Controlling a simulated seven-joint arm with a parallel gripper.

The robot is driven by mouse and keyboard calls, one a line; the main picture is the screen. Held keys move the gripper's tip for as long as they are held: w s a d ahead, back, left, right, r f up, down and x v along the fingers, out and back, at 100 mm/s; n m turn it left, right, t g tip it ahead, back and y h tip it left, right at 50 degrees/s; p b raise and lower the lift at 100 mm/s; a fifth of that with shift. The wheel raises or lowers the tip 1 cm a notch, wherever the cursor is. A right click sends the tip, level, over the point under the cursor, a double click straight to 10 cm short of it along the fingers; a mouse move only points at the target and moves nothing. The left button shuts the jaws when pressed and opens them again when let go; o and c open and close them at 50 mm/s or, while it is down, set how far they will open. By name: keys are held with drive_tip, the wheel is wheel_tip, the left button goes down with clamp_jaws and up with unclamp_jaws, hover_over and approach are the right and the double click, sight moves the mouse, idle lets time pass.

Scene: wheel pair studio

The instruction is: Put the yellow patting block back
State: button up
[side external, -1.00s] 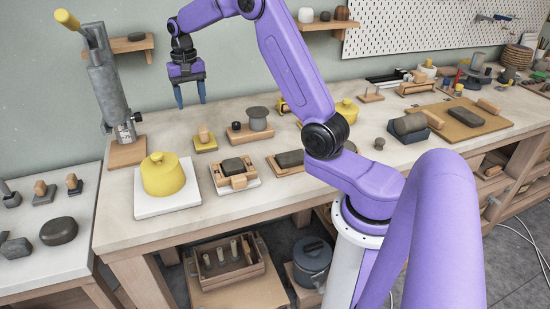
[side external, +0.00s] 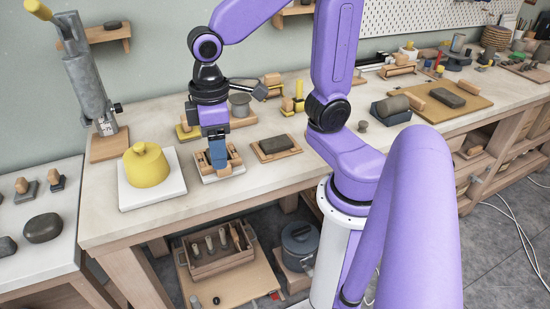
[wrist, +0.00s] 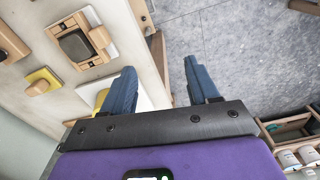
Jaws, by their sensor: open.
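A yellow block with a wooden knob, likely the patting block, is partly hidden behind my gripper in the side view (side external: 184,135). In the wrist view the yellow block (wrist: 44,75) lies on the bench at the left, outside my fingers. My gripper (side external: 218,166) points down and appears in front of a wooden tray holding a dark block (side external: 207,178). In the wrist view my gripper (wrist: 160,68) is open and empty. Its fingers show against the bench's front edge and floor, with the tray (wrist: 103,37) to their left.
A yellow lidded form (side external: 147,166) stands on a white board (side external: 128,196) at the bench's left end. A grey lever tool (side external: 88,90) stands behind it. A low side table (side external: 60,255) holds small knobbed grey blocks (side external: 55,180). A dark slab on a board (side external: 276,147) lies right of my gripper.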

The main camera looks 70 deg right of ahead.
drive_tip(key=s+d+f+n, duration=0.2)
drive_tip(key=s+n, duration=0.3)
drive_tip(key=s, duration=0.6)
drive_tip(key=shift+s+d, duration=0.15)
drive_tip(key=shift+d, duration=0.1)
drive_tip(key=shift+c, duration=0.2)
idle(0.4)
